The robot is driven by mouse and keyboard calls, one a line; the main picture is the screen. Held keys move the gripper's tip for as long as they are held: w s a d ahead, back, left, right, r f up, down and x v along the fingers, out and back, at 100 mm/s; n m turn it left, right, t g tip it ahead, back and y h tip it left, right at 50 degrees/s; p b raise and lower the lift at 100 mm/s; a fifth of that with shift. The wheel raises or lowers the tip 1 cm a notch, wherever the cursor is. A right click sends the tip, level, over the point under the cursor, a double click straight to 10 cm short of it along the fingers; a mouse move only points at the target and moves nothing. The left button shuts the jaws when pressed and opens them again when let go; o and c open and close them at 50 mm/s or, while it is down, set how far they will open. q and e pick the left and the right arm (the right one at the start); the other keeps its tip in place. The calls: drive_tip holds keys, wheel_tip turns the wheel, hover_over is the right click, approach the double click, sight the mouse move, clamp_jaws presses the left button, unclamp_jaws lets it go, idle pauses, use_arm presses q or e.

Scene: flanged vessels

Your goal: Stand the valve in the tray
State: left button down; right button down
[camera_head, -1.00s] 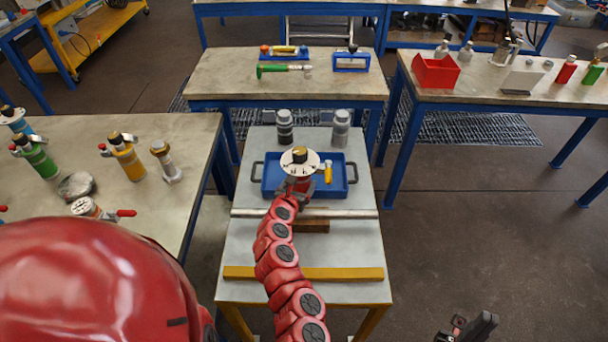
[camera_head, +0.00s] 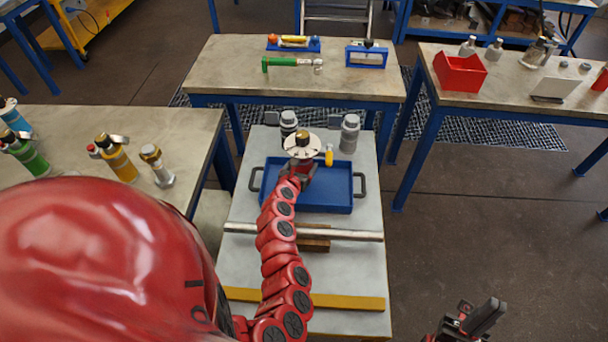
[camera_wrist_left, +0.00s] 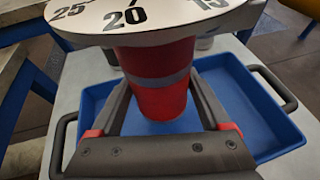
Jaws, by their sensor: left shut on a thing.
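The valve has a red body (camera_wrist_left: 158,85) with a grey band and a white numbered dial (camera_head: 302,145) under a dark and gold knob. A small yellow part (camera_head: 329,155) shows beside the dial; I cannot tell if it belongs to the valve. My left gripper (camera_wrist_left: 160,112) is shut on the red body, one finger on each side, and holds the valve upright. The blue tray (camera_head: 335,201) with dark side handles lies below and behind it; the valve's lower end is seen against its floor. Contact is unclear. My right gripper (camera_head: 468,318) is at the lower right, away from the bench.
Two grey capped vessels (camera_head: 349,134) stand behind the tray. A metal bar (camera_head: 350,235) on a wooden block and a yellow strip (camera_head: 345,302) lie in front. Side tables hold other vessels and a red bin (camera_head: 460,71). The tray's right part looks empty.

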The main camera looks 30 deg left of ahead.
sight(303, 172)
use_arm(q)
drive_tip(key=f, duration=0.3)
drive_tip(key=shift+w+f+b, duration=0.2)
drive_tip(key=shift+f+b, duration=0.1)
drive_tip(key=shift+f, duration=0.6)
drive_tip(key=shift+f, duration=0.15)
unclamp_jaws()
drive_tip(key=shift+s, duration=0.1)
